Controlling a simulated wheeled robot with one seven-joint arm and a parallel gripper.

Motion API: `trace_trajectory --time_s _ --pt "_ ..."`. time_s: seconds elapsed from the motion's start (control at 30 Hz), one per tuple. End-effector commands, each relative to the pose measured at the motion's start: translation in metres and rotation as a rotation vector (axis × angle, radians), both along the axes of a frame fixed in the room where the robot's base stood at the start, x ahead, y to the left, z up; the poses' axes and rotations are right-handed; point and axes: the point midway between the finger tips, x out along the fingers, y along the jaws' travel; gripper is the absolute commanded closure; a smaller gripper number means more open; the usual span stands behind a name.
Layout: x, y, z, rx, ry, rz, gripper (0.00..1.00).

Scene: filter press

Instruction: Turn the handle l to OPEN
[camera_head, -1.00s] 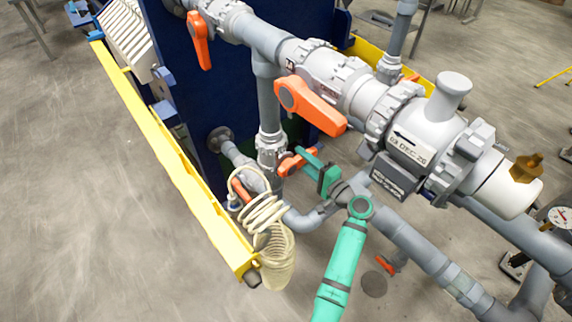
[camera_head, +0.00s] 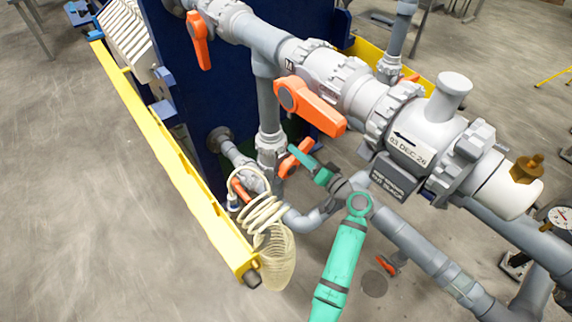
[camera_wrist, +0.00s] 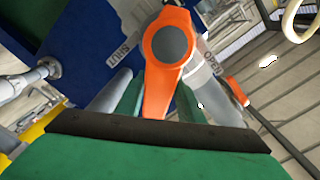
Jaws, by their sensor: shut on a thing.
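The orange handle (camera_head: 296,158) sits on a valve of the grey vertical pipe, low beside the blue press wall. In the wrist view the handle (camera_wrist: 167,62) has a round grey hub, and its tapered end lies between my green fingers. The word SHUT (camera_wrist: 126,50) is to the left of the hub and OPEN (camera_wrist: 208,60) to the right. My gripper (camera_head: 306,160) is shut on the handle, with a finger on each side of it in the wrist view (camera_wrist: 163,103). The far finger is partly hidden in the head view.
A larger orange handle (camera_head: 310,105) on the thick upper pipe is close above my gripper. A cream coiled hose (camera_head: 265,215) hangs to the left. A grey lower pipe (camera_head: 400,235) runs close by my arm. A yellow rail (camera_head: 165,135) bounds the press; open floor lies left.

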Motion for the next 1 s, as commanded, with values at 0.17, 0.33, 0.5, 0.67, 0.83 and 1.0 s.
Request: trace_trajectory --time_s 0.17,0.33,0.5,0.67,0.83,1.0 --pt "-0.006 0.010 0.015 -0.144 -0.132 0.007 0.94" --pt "-0.008 0.013 0.018 -0.216 -0.191 0.008 0.94" --pt "-0.014 0.020 0.020 -0.328 -0.283 0.008 0.94" --pt "-0.019 0.026 0.023 -0.440 -0.375 0.008 0.94" --pt "-0.022 0.030 0.024 -0.494 -0.419 0.010 0.94" --pt "-0.028 0.038 0.024 -0.627 -0.527 0.010 0.94"
